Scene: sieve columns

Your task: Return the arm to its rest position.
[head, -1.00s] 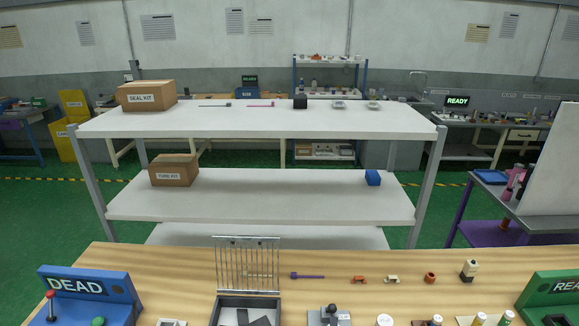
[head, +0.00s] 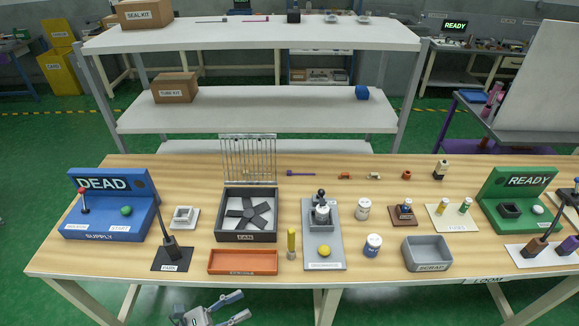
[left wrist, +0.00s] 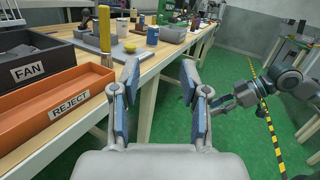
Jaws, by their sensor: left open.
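My left gripper (head: 243,306) is low at the bottom edge of the head view, in front of the table's front edge and below its top. Its fingers are apart with nothing between them, as the left wrist view (left wrist: 160,85) also shows. Past the fingers there I see green floor and a table leg. Part of my right arm (left wrist: 275,85) shows at the right of the left wrist view. Its gripper is partly behind my left finger, and its jaws are unclear.
The wooden table (head: 330,185) holds an orange REJECT tray (head: 243,273) near its front edge, a black FAN box (head: 247,237), a grey SCRAP bin (head: 428,268), a blue SUPPLY station (head: 85,222) and a green READY station (head: 535,181). White shelves (head: 260,119) stand behind.

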